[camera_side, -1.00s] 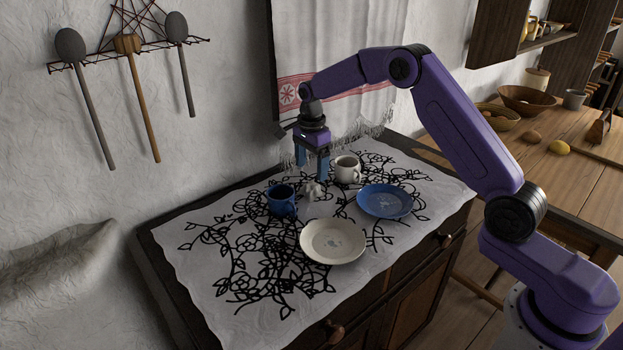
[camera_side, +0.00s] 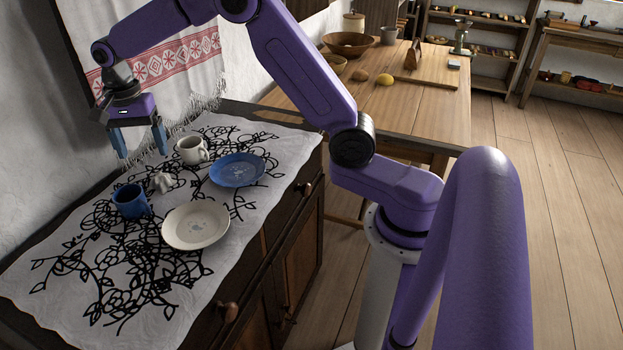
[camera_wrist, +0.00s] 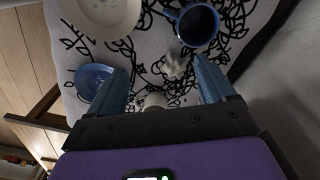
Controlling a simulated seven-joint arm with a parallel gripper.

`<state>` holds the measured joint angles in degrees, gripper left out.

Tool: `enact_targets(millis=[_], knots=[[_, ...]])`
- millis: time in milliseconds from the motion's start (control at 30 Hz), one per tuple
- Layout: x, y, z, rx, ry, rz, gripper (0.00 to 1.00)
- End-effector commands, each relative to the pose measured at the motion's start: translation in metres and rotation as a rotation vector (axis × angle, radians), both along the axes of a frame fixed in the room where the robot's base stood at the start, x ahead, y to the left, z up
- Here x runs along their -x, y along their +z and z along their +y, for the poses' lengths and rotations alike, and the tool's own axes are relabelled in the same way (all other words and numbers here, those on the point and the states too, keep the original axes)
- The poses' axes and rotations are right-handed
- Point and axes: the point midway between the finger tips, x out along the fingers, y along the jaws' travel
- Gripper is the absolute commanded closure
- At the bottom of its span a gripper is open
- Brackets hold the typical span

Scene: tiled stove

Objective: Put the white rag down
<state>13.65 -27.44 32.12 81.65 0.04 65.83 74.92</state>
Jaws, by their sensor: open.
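The white rag (camera_side: 165,182) is a small crumpled lump on the patterned cloth, between the blue mug (camera_side: 130,201) and the white mug (camera_side: 191,150). My gripper (camera_side: 142,156) is open and empty, apart from the rag, above and behind it in the side view. In the wrist view the rag (camera_wrist: 173,67) shows beyond the open fingers of my gripper (camera_wrist: 160,66), with nothing between them.
A cream plate (camera_side: 196,226) and a blue plate (camera_side: 238,170) lie on the cloth (camera_side: 60,268) in front of the mugs. A fringed towel (camera_side: 165,65) hangs on the wall behind my gripper. A wooden table (camera_side: 425,100) stands at the right.

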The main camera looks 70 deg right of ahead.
Motion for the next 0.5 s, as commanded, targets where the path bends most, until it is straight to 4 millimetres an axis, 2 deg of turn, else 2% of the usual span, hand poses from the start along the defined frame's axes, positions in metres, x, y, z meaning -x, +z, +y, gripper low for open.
enact_targets(millis=[33,200,367,500], knots=[[0.018,0.006,0.01,0.0,0.102,-0.002,0.18],[0.076,0.018,0.036,0.0,0.448,-0.006,0.18],[0.137,0.025,0.048,0.001,0.773,-0.012,0.18],[0.192,0.027,0.049,0.002,1.056,-0.016,0.18]])
